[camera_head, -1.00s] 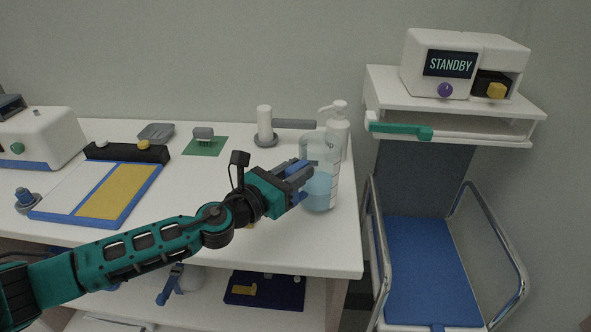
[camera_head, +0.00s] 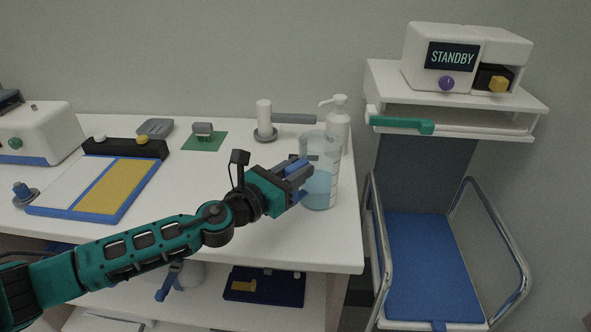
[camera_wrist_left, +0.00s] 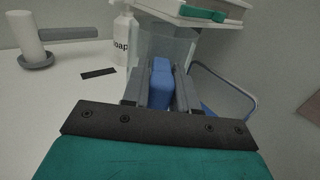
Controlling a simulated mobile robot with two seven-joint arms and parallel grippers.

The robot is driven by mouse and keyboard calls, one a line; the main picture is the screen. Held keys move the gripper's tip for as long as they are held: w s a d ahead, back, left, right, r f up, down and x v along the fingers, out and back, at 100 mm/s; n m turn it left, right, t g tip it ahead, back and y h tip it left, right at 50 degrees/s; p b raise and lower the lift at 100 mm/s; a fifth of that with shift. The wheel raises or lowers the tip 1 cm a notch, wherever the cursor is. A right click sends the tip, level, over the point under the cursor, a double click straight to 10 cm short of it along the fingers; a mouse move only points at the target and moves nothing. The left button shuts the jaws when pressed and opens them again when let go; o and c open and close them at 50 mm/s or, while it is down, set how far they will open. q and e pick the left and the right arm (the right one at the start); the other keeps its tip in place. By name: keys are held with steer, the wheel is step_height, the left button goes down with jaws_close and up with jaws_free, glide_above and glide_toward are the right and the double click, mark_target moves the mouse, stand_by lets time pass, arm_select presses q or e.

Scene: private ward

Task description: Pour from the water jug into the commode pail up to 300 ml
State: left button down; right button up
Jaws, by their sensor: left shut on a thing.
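The clear water jug (camera_head: 328,162), with scale marks on its side and light blue water in its lower part, is upright at the right end of the white table. My left gripper (camera_head: 300,178) is shut on the jug's blue handle, on the jug's left side. In the left wrist view the blue handle (camera_wrist_left: 160,85) lies between the two dark fingers, with the clear jug wall (camera_wrist_left: 165,45) just beyond. I cannot tell whether the jug's base touches the table. I cannot identify the commode pail with certainty. My right gripper is out of view.
A white soap bottle (camera_head: 338,122) stands close behind the jug. A white cylinder on a grey base (camera_head: 264,118) is further left. A blue-edged board (camera_head: 100,190) lies at left. A blue-seated, metal-railed frame (camera_head: 430,262) is right.

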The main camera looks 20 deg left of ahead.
arm_select(q)
steer(key=c, duration=1)
jaws_free()
steer(key=shift+r, duration=0.15)
steer(key=shift+c, duration=0.2)
steer(key=shift+o, duration=1.3)
steer(key=shift+f, duration=0.2)
steer(key=b+v, duration=0.2)
steer(key=v, duration=0.7)
steer(key=shift+r, duration=0.15)
